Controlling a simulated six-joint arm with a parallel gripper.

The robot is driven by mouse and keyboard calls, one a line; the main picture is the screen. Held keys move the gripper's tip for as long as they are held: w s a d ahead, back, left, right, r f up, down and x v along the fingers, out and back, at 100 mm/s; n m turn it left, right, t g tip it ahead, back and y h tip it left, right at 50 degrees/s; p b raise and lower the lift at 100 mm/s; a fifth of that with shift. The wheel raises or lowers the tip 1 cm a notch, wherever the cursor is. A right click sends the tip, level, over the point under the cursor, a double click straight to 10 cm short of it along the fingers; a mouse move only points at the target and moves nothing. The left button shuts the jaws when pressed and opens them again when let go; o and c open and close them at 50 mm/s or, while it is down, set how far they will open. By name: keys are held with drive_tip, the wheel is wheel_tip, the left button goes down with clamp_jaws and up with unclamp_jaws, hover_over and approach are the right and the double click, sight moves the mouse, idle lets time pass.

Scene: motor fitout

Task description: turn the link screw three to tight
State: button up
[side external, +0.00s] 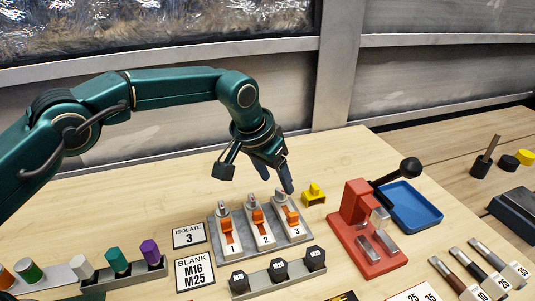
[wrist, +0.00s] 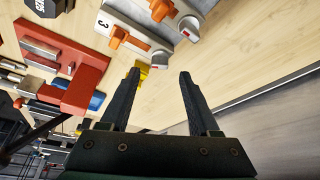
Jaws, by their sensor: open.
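Three grey units stand in a row on a shared base, numbered 1, 2 and 3, each with an orange lever. Unit 3 (side external: 297,231) is the rightmost, and its orange lever (side external: 292,216) also shows in the wrist view (wrist: 128,40). A grey round knob with a red mark (wrist: 160,62) sits at its rear end. No part is labelled link screw, so I cannot tell which part that is. My gripper (side external: 277,184) is open and empty above the rear end of units 2 and 3. Its fingers (wrist: 159,73) point down, apart from the knob.
A yellow piece (side external: 313,194) lies right of unit 3. A red press (side external: 362,225) with a black-knobbed lever and a blue tray (side external: 408,204) stand further right. Black labelled blocks (side external: 279,268) sit in front on a grey bar. An "ISOLATE 3" card (side external: 189,235) lies left.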

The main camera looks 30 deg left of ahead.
sight(281, 190)
drive_tip(key=shift+x, duration=1.7)
clamp_jaws()
drive_tip(key=shift+w+m+g+h, duration=0.15)
drive_tip(key=shift+m+h, duration=0.35)
drive_tip(key=shift+m, duration=0.9)
drive_tip(key=shift+s+m+g+h, duration=0.1)
drive_tip(key=shift+m+g+h, duration=0.3)
drive_tip(key=shift+m, duration=1)
unclamp_jaws()
